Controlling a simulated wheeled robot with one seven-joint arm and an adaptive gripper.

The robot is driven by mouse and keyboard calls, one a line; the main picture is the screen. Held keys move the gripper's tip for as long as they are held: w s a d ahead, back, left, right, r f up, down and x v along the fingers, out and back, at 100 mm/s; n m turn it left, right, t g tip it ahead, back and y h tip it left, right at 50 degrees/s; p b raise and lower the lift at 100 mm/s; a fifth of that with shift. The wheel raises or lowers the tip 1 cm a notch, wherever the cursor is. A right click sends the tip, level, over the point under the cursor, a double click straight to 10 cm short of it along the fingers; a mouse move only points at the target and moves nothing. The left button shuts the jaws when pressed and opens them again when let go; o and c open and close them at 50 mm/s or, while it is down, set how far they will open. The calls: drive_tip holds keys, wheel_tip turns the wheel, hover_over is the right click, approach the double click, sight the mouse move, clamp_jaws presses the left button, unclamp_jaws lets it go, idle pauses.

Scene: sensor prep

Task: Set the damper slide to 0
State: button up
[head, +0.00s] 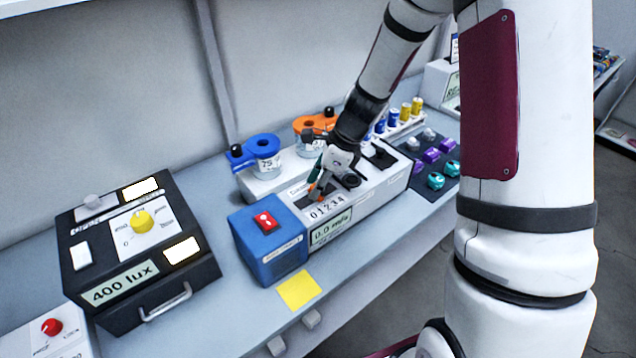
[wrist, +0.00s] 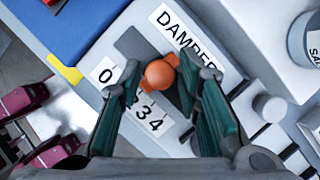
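The damper slide has a round orange knob (wrist: 160,73) standing in a dark slot (wrist: 136,44) beside a white 0-to-4 scale (wrist: 148,114). The knob is near the middle of the slot, roughly level with 2; the exact mark is unclear. My gripper (wrist: 155,83) is open, with one finger on each side of the knob; I see a gap on the left and cannot tell whether the right finger touches. The left finger hides the 1. In the head view my gripper (head: 318,186) is low over the scale (head: 327,207), hiding most of the knob.
The grey unit's display (head: 330,229) reads 0.0 m/s. A blue block with a red switch (head: 265,221) forms its left end. Blue (head: 262,150) and orange-topped (head: 312,124) containers stand behind. A black 400 lux box (head: 140,250) is left. A yellow note (head: 299,290) lies in front.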

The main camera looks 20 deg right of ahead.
sight(295, 204)
clamp_jaws()
drive_tip(key=shift+s+a+p, duration=0.15)
drive_tip(key=shift+s+a, duration=0.1)
drive_tip(key=shift+a, duration=0.45)
drive_tip(key=shift+s+a+p, duration=0.1)
drive_tip(key=shift+s+a, duration=0.1)
drive_tip(key=shift+a, duration=0.55)
drive_tip(key=shift+s+a+p, duration=0.15)
drive_tip(key=shift+s+a, duration=0.1)
drive_tip(key=shift+a, duration=0.45)
drive_tip(key=o, duration=0.5)
unclamp_jaws()
drive_tip(key=shift+a, duration=0.1)
drive_tip(key=shift+r, duration=0.1)
drive_tip(key=shift+d+r, duration=0.25)
drive_tip(key=v, duration=1.1)
drive_tip(key=shift+s+r, duration=0.1)
